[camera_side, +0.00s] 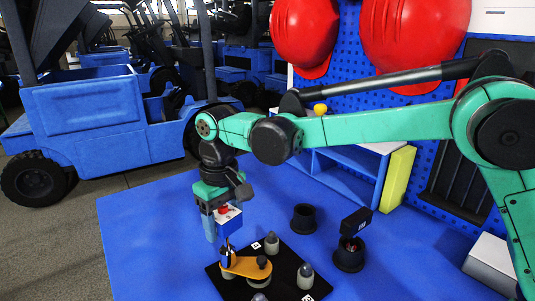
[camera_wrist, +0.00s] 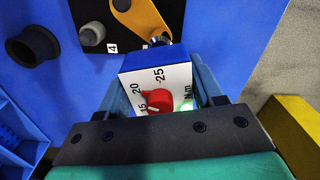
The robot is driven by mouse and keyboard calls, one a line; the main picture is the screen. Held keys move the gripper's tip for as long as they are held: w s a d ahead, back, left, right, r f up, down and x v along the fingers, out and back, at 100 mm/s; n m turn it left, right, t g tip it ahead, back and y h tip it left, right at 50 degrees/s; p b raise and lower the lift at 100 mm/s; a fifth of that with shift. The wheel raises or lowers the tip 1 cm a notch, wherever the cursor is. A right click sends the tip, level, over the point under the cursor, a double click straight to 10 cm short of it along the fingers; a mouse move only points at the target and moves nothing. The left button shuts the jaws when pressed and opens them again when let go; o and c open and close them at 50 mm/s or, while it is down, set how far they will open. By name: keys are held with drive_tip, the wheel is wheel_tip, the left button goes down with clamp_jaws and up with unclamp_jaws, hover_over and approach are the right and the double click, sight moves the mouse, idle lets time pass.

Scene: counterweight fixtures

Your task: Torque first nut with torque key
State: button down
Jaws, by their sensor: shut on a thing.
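My gripper (camera_side: 218,222) is shut on the torque key (camera_side: 229,216), a blue and white box with a red dial. In the wrist view, my gripper (camera_wrist: 162,95) has its fingers on both sides of the torque key (camera_wrist: 180,77); its scale reads 15, 20, -25 and Nm. The key points down at the left end of the orange plate (camera_side: 245,268), which also shows in the wrist view (camera_wrist: 146,20). The nut under the key's tip is hidden; I cannot tell whether they touch. A dark knob (camera_side: 262,262) stands on the plate's other end.
The black base (camera_side: 288,283) bears grey posts (camera_side: 305,272) and number labels. An empty black holder (camera_side: 303,219) and another holder (camera_side: 349,257) with a dark tool stand to the right. A blue shelf (camera_side: 345,175) and yellow block (camera_side: 397,180) are behind. The blue table's left is clear.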

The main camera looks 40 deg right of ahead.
drive_tip(key=shift+r, duration=0.1)
drive_tip(key=shift+r, duration=1.95)
drive_tip(key=shift+r, duration=0.15)
drive_tip(key=shift+r, duration=1.35)
